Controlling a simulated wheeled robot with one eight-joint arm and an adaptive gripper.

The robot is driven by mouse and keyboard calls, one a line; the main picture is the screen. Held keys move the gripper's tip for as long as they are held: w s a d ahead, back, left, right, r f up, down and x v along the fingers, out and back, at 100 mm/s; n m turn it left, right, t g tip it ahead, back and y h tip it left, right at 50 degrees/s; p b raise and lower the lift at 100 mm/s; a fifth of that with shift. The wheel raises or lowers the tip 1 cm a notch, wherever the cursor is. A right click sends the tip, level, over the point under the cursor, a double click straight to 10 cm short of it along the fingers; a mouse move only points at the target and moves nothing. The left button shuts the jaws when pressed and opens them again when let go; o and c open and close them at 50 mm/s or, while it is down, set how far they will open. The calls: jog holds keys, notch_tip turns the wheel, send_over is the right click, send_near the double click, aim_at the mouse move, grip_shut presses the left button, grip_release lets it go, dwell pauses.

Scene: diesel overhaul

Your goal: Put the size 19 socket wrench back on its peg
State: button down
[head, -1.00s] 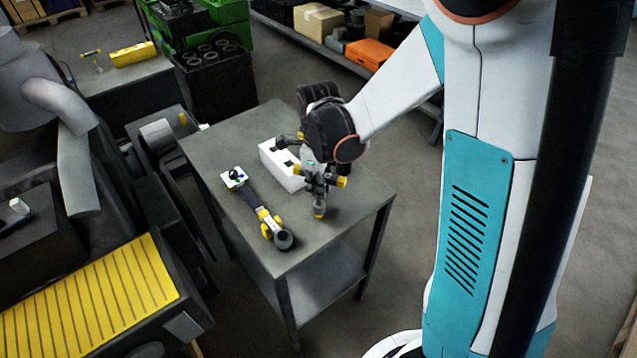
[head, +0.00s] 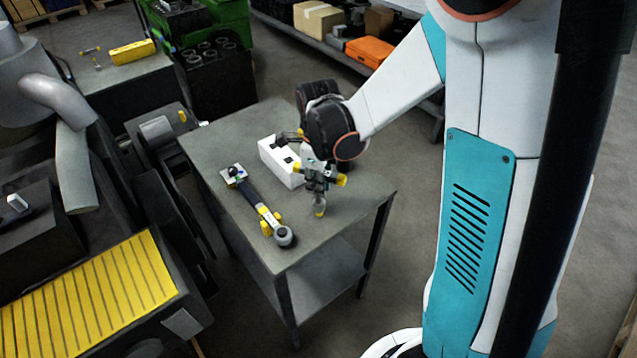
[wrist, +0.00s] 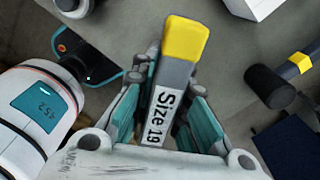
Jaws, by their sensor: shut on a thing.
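My gripper (head: 320,178) is shut on the size 19 socket wrench and stands over the right part of the grey table. In the wrist view the socket wrench (wrist: 172,90) is a grey bar with a yellow end and a "Size 19" label, between the teal finger pads. The rest of the tool is partly hidden by the gripper. I cannot make out the peg for certain.
The grey table (head: 350,215) also holds a white block (head: 275,160) with dark openings and a long dark tool (head: 253,202) with yellow bands. A yellow case (head: 132,52) sits on a bench behind. Shelves with boxes stand beyond. The table's front right is clear.

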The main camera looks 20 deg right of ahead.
jog(key=shift+f+b, duration=0.95)
jog(key=shift+f, duration=0.25)
jog(key=c, duration=1.5)
grip_release()
jog(key=o, duration=0.6)
jog(key=shift+c, duration=0.2)
jog(key=shift+r, duration=0.15)
jog(key=shift+r+p, duration=3.15)
jog(key=shift+r, duration=1.35)
